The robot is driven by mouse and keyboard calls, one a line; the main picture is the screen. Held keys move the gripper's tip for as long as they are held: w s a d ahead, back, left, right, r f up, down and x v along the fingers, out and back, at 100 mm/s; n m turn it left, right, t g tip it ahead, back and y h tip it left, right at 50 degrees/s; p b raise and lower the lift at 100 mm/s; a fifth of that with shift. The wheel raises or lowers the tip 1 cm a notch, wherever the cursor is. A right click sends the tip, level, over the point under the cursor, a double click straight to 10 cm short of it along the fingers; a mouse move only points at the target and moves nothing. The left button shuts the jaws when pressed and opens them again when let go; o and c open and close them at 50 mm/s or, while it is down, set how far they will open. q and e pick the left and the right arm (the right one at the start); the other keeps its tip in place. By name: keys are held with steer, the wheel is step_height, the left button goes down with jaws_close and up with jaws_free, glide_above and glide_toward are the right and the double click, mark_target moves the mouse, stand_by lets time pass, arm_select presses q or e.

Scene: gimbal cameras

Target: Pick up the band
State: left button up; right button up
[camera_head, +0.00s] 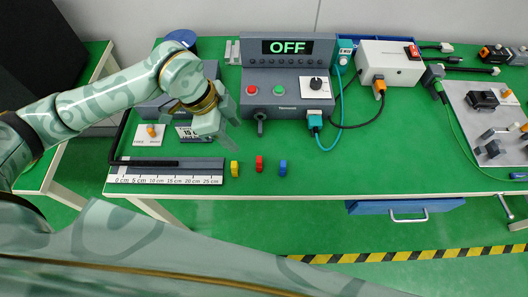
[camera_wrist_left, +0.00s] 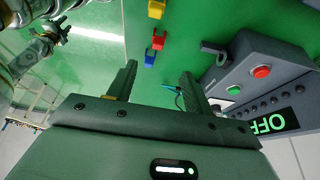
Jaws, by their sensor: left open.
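Three small ring-like pieces stand in a row near the table's front edge: yellow (camera_head: 235,169), red (camera_head: 259,163) and blue (camera_head: 283,168). I cannot tell which one is the band. In the left wrist view the yellow (camera_wrist_left: 156,9), red (camera_wrist_left: 158,40) and blue (camera_wrist_left: 150,58) pieces lie beyond the fingertips. My left gripper (camera_head: 228,138) is open and empty, above the table behind the pieces and apart from them. Its two dark fingers (camera_wrist_left: 160,84) show in the left wrist view. What seems to be my right gripper (camera_wrist_left: 60,27) is small at upper left there; its jaw state is unclear.
A grey control box (camera_head: 287,95) reading OFF stands behind the pieces, with a knob lever at its front. A ruler tray (camera_head: 165,175) lies left of the yellow piece. A teal cable (camera_head: 338,130) loops at right. The table front right of the blue piece is clear.

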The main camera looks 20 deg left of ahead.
arm_select(q)
steer(key=b, duration=0.1)
glide_toward(258, 159)
steer(key=f, duration=0.1)
steer(key=b+x, duration=0.1)
steer(key=x, duration=0.2)
steer(key=shift+w+f, duration=0.2)
steer(key=shift+f, duration=0.2)
steer(key=shift+d+f, duration=0.2)
steer(key=shift+f, duration=0.25)
steer(key=x, duration=0.1)
steer(key=b+x, duration=0.1)
steer(key=x, duration=0.1)
steer(key=b+x, duration=0.1)
steer(key=x, duration=0.1)
steer(key=shift+d, duration=0.3)
arm_select(e)
steer(key=f, duration=0.1)
steer(key=s+f, duration=0.1)
steer(key=f, duration=0.1)
steer(key=s+f, duration=0.1)
steer(key=shift+s+a+f, duration=0.15)
steer(key=shift+s+a, duration=0.05)
steer(key=shift+a, duration=0.05)
arm_select(q)
steer(key=c, duration=1)
arm_select(e)
steer(key=shift+d, duration=0.15)
